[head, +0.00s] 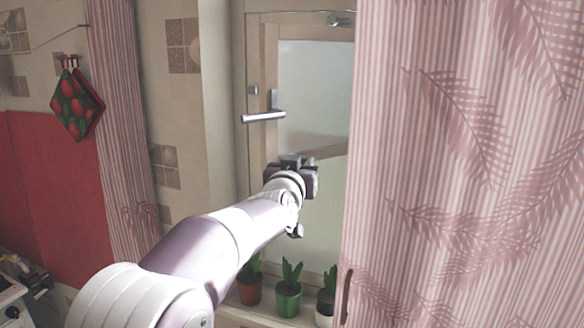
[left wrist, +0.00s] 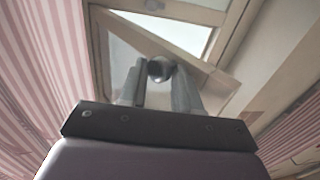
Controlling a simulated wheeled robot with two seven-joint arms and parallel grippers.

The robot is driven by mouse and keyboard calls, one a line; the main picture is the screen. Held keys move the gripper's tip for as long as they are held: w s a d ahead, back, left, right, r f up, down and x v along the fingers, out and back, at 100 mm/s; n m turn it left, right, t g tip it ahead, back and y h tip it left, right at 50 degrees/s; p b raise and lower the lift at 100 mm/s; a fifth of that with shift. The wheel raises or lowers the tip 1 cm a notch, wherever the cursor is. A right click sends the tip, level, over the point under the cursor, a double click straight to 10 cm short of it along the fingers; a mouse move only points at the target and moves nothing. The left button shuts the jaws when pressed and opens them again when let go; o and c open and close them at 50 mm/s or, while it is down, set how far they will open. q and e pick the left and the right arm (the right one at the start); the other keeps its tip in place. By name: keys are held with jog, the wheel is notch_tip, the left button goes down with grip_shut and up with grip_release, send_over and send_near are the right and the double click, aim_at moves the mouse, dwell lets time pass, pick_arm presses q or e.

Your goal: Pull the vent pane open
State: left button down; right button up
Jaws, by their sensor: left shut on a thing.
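The vent pane (head: 322,152) is in the upper window in the head view; its lower rail slants against the window frame, so it stands ajar. In the left wrist view its wooden rail (left wrist: 218,82) also slants, with a bright wedge beside it. My left gripper (head: 292,165) is in front of the pane's lower left part. In the left wrist view its fingers (left wrist: 160,88) close around a dark round-ended handle (left wrist: 159,68). In the head view the gripper hides that handle. My right gripper is not in view.
A metal lever handle (head: 263,117) sits on the window frame above and left of my gripper. A pink striped curtain (head: 460,170) hangs close on the right, another (head: 125,130) on the left. Potted plants (head: 288,300) stand on the sill below my arm.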

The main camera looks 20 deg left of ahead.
pick_arm(q)
jog(key=shift+d+r, duration=0.2)
jog(key=shift+r, duration=0.5)
jog(key=c, duration=1.2)
grip_release()
jog(key=o, duration=0.4)
jog(key=shift+w+d, duration=0.25)
jog(key=shift+d, duration=0.05)
jog(key=shift+d+f, duration=0.2)
jog(key=shift+f, duration=0.25)
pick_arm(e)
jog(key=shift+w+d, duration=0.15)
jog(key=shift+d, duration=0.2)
pick_arm(q)
jog(key=shift+f, duration=0.2)
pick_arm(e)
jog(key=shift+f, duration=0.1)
